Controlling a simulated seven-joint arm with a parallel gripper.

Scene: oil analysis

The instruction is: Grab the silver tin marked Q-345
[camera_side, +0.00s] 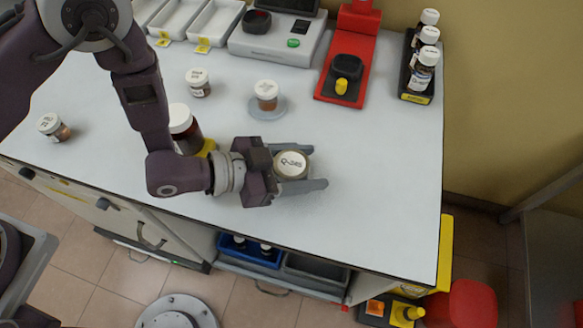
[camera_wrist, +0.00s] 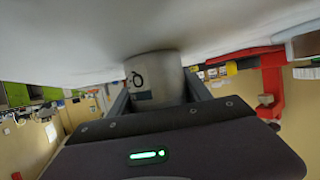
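The silver tin marked Q-345 (camera_side: 291,165) stands upright near the front edge of the white table, its label readable from above. My gripper (camera_side: 304,167) lies low and level, with one finger on each side of the tin. In the wrist view the tin (camera_wrist: 155,72) appears inverted between the two fingers of my gripper (camera_wrist: 160,92), close to both. I cannot tell whether the fingers press on it or leave a thin gap. The tin's lower side is partly hidden by the near finger.
A dark jar with a white lid (camera_side: 181,122) stands behind my wrist. Small jars (camera_side: 198,83) and one on a grey disc (camera_side: 267,97) stand farther back. A red stand (camera_side: 350,50) and a bottle rack (camera_side: 417,97) are at the back right. The table's right side is clear.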

